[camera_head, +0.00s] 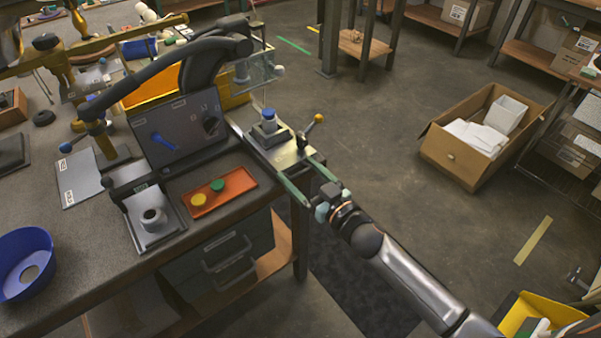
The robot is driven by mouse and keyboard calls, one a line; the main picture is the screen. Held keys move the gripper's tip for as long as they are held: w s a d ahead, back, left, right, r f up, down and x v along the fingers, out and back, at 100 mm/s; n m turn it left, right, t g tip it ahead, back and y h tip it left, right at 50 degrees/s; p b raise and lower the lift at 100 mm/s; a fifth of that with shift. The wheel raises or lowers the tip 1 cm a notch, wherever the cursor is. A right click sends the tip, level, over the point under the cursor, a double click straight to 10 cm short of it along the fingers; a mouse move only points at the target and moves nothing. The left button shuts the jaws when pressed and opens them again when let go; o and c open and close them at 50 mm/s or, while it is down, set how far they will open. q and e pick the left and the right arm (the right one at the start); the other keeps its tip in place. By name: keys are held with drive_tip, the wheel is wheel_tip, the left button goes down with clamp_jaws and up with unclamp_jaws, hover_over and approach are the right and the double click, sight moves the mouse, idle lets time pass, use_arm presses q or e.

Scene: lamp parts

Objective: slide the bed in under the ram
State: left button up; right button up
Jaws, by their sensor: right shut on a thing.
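The bed (287,153) is a pale metal plate at the table's right edge, carrying a grey block (266,130) with a blue top. A lever with an orange ball (318,118) stands on the plate's right side. A dark curved arm (207,57) reaches over the table behind the bed; I cannot tell whether it carries the ram. My left gripper is not in view.
Left of the bed are a dark panel (177,128), a red tray (237,189) with yellow and green discs, and a metal fixture (153,230). A blue bowl (22,262) is at far left. The floor right of the table is clear up to a cardboard box (450,158).

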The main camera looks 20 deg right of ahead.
sight(271, 147)
drive_tip(key=shift+s+a, duration=0.1)
drive_tip(key=shift+a, duration=0.1)
clamp_jaws()
drive_tip(key=b+x, duration=0.3)
drive_tip(key=x, duration=0.8)
drive_tip(key=shift+w+a+f, duration=0.15)
drive_tip(key=shift+w+f, duration=0.05)
drive_tip(key=shift+w, duration=0.1)
drive_tip(key=shift+w+a, duration=0.1)
drive_tip(key=shift+w, duration=0.2)
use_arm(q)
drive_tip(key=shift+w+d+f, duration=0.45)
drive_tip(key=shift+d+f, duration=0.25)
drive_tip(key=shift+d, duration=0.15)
use_arm(e)
drive_tip(key=shift+r, duration=0.2)
